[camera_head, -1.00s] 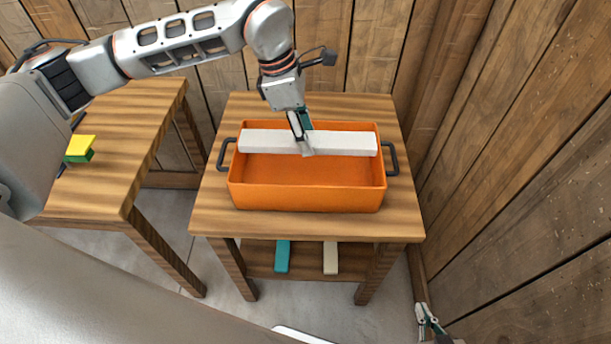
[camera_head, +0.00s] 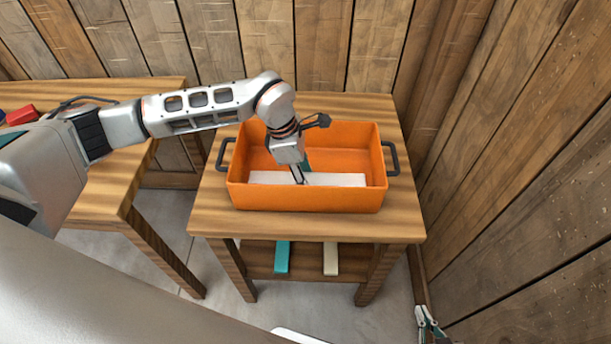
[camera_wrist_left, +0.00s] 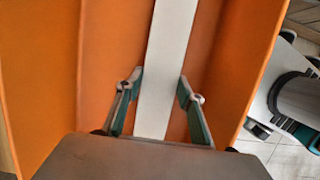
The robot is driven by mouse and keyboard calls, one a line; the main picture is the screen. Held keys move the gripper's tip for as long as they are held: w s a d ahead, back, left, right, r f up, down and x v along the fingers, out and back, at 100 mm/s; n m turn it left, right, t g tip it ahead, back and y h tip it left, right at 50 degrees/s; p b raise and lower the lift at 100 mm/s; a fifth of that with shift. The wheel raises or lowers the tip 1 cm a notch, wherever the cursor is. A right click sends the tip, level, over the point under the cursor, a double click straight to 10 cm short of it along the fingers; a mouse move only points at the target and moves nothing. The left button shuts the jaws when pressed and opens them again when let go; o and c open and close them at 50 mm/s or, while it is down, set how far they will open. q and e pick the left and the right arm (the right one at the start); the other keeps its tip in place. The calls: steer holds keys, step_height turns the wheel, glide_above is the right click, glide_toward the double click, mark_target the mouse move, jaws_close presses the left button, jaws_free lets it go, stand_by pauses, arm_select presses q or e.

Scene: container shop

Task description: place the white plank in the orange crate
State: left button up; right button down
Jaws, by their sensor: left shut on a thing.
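The white plank (camera_head: 340,180) lies lengthwise inside the orange crate (camera_head: 305,198), low down near the front wall, which hides its lower edge. My left gripper (camera_head: 299,180) reaches down into the crate and is shut on the plank near its middle. In the left wrist view the plank (camera_wrist_left: 165,70) runs between the two fingers of the gripper (camera_wrist_left: 160,85), with the crate's orange walls (camera_wrist_left: 38,70) around it. My right gripper (camera_head: 427,318) shows small at the lower right, away from the crate; its finger opening is unclear.
The crate stands on a wooden table (camera_head: 310,226) with dark handles at its sides. A teal piece (camera_head: 282,257) and a cream piece (camera_head: 331,258) lie on the shelf below. A red block (camera_head: 22,115) is on the left table (camera_head: 110,190). Wooden walls close the back and right.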

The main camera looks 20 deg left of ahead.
mark_target(293, 179)
arm_select(q)
steer(key=o, duration=1.4)
steer(key=shift+c, duration=0.2)
steer(key=shift+r, duration=0.2)
steer(key=v, duration=1.1)
steer(key=shift+r, duration=0.4)
steer(key=shift+a, duration=0.15)
